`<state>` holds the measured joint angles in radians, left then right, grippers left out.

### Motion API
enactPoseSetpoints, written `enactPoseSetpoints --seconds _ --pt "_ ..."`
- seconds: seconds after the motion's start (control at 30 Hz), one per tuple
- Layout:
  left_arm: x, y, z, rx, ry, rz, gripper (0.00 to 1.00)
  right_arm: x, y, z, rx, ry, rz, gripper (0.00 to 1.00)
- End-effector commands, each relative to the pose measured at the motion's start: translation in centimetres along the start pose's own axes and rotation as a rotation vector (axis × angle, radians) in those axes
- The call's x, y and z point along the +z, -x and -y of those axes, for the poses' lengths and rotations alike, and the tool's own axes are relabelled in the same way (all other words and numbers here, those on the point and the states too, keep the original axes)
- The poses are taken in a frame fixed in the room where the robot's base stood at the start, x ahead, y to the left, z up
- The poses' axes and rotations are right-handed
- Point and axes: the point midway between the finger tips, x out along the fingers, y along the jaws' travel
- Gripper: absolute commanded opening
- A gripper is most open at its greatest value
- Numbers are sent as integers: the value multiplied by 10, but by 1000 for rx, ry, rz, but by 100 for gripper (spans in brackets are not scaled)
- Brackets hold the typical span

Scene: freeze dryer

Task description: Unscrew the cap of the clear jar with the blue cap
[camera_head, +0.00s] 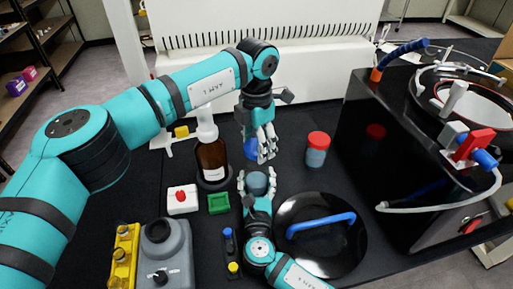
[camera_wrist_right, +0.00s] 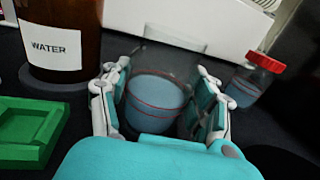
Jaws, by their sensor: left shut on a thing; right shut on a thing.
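The clear jar (camera_head: 257,184) stands on the black table with blue-grey contents. My right gripper (camera_head: 257,188) is shut around its sides. In the right wrist view the jar (camera_wrist_right: 156,100) sits between both fingers, and no cap shows on it. The blue cap (camera_head: 250,148) is at my left gripper (camera_head: 262,150), which points down and is shut on it. The fingers partly hide the cap. In the head view the cap appears behind and apart from the jar; the exact height gap cannot be told.
A red-capped jar (camera_head: 317,150) stands to the right. A brown WATER bottle (camera_head: 211,158) and a green tray (camera_head: 218,204) are to the left. A black round lid with a blue handle (camera_head: 320,225) lies close at the right front. The black freeze dryer (camera_head: 375,160) stands further right.

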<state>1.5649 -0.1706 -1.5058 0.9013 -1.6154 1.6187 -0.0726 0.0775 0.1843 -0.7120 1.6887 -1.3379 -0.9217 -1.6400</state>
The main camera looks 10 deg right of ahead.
Motion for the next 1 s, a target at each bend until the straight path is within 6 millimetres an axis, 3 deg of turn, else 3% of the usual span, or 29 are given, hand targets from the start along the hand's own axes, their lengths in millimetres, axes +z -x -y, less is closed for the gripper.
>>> enactPoseSetpoints --seconds 0.07,0.1,0.3,0.67,0.77,1.0 --pt "0 0 0 0 0 0 20 0 0 0 0 0 -1 0" --pt "0 0 0 0 0 0 20 0 0 0 0 0 -1 63" --pt "0 0 0 0 0 0 20 0 0 0 0 0 -1 89" --pt "0 -1 0 1 0 0 20 -1 5 0 1 0 -1 89" --pt "0 -1 0 1 0 0 20 -1 18 0 2 0 -2 89" --pt "0 -1 0 1 0 0 20 -2 70 0 1 -1 -5 89"
